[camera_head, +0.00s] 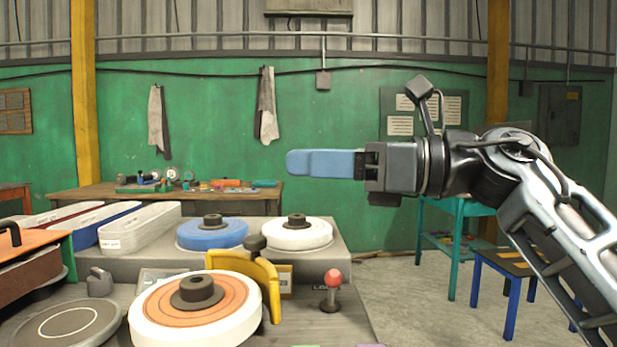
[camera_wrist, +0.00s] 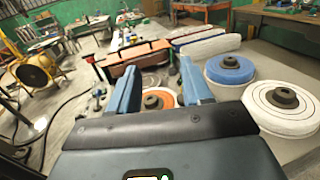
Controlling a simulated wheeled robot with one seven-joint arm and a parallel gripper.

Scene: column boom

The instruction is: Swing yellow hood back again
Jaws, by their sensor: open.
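The yellow hood (camera_head: 262,280) is a curved guard with a dark round knob (camera_head: 256,243) on top. In the head view it stands at the back right edge of the front wheel, a white disc with an orange face (camera_head: 160,304) and dark hub. The orange face also shows in the wrist view (camera_wrist: 167,98), between my fingers; I cannot make out the hood there. My gripper (camera_head: 291,162) has blue fingers and is held in the air, above and to the right of the hood, apart from it. In the wrist view my gripper (camera_wrist: 161,64) is open and empty.
A blue wheel (camera_head: 205,235) and a white wheel (camera_head: 312,235) sit on the raised grey ledge behind. A red-knobbed lever (camera_head: 333,285) stands right of the hood. Long trays (camera_head: 140,228) lie at the left. The air around my gripper is clear.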

